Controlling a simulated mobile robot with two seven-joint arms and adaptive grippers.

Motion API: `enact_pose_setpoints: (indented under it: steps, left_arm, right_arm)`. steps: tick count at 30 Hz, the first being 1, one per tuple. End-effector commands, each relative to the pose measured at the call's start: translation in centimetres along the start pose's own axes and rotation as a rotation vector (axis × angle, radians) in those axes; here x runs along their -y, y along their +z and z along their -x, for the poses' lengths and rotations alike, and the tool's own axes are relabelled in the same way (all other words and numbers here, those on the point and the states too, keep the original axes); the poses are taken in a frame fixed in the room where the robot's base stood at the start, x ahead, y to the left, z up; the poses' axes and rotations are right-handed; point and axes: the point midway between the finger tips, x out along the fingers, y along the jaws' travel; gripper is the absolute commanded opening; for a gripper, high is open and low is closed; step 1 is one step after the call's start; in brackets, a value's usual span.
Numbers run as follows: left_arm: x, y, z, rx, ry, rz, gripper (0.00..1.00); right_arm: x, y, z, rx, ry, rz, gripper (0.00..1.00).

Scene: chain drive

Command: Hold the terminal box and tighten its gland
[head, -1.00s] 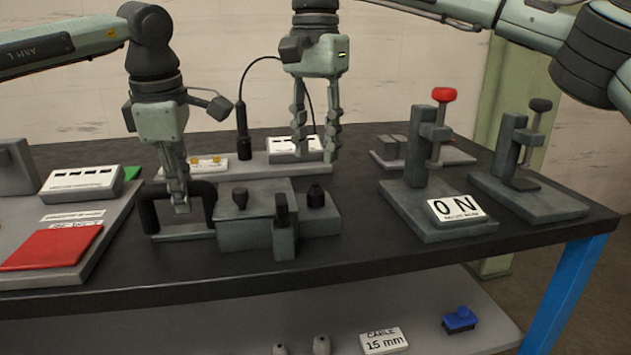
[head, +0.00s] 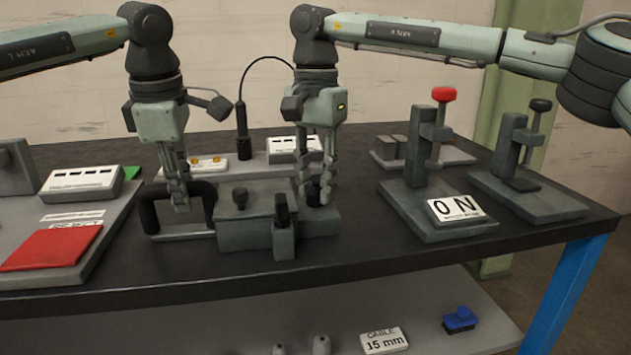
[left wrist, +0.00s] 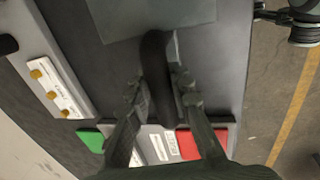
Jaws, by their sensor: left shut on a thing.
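The grey terminal box (head: 262,228) stands on the table with a black U-shaped handle (head: 150,212) at its left side. My left gripper (head: 180,203) is shut on the handle. The left wrist view shows the dark handle bar (left wrist: 157,60) between the fingers of my left gripper (left wrist: 160,88). A dark gland (head: 312,194) stands on the right part of the box. My right gripper (head: 316,198) is down at the gland, with its fingers on either side of it. I cannot tell whether they touch it.
A tray with a red pad (head: 52,248) is at the left. A black lamp-like tool (head: 243,143) on a cable stands behind the box.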

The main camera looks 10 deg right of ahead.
Motion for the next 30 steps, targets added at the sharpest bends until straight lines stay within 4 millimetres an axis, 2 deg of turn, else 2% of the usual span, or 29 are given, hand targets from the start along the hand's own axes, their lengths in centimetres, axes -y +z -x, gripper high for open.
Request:
enact_pose_setpoints:
  steps: [2, 14, 30]
  left_arm:
    - [-0.02, -0.02, 0.04, 0.0, 0.001, 0.0, 0.0]
    - [-0.01, -0.01, 0.04, 0.0, 0.0, 0.0, 0.0]
    - [-0.01, 0.01, 0.04, 0.0, 0.0, 0.0, 0.0]
  right_arm:
    - [0.01, 0.0, 0.02, 0.0, 0.0, 0.0, 0.0]
    - [0.06, 0.01, 0.03, 0.0, -0.002, -0.071, 0.0]
    - [0.09, 0.0, 0.06, 0.001, -0.003, -0.526, 0.0]
